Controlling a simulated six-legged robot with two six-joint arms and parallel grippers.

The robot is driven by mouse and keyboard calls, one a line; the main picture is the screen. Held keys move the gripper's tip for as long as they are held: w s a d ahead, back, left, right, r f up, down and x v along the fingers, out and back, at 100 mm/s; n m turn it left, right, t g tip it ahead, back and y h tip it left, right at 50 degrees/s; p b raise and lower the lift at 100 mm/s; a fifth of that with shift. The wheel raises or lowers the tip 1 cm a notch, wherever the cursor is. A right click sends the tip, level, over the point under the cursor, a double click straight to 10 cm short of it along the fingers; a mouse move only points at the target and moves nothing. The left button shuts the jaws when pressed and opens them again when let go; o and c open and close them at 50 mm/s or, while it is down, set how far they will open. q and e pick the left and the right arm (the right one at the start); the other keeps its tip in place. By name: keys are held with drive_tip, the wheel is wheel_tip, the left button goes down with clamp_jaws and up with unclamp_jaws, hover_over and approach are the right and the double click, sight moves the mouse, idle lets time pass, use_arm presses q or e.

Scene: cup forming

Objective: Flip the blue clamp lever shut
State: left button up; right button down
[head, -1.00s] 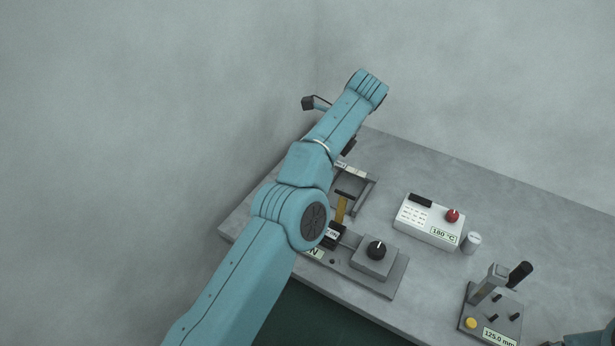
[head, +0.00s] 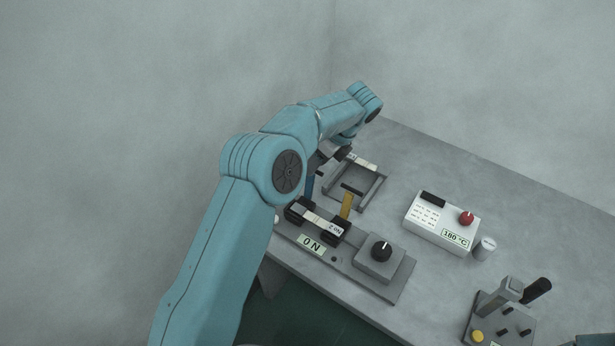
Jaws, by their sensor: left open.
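The blue clamp lever (head: 310,187) shows as a narrow blue upright piece behind the left black block of the clamp fixture. Its upper end is hidden by my left arm. The fixture has two black blocks (head: 330,233) with a white-labelled bar (head: 313,217) between them, on a grey base plate (head: 352,277) marked "0 N". My left gripper (head: 332,157) is open, just above and behind the lever, partly covered by its own arm. I cannot tell whether it touches the lever. My right gripper is out of view.
A yellow upright piece (head: 347,204) stands beside the lever. A grey frame (head: 369,192) lies behind. A knob box (head: 380,257) is on the base plate. A 180 °C controller (head: 441,223), a small cylinder (head: 484,248) and a peg fixture (head: 497,318) stand to the right. The table's back right is clear.

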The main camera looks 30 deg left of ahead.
sight(311, 183)
use_arm(q)
drive_tip(key=x, duration=0.6)
drive_tip(key=shift+f+p, duration=0.3)
drive_tip(key=shift+f, duration=0.05)
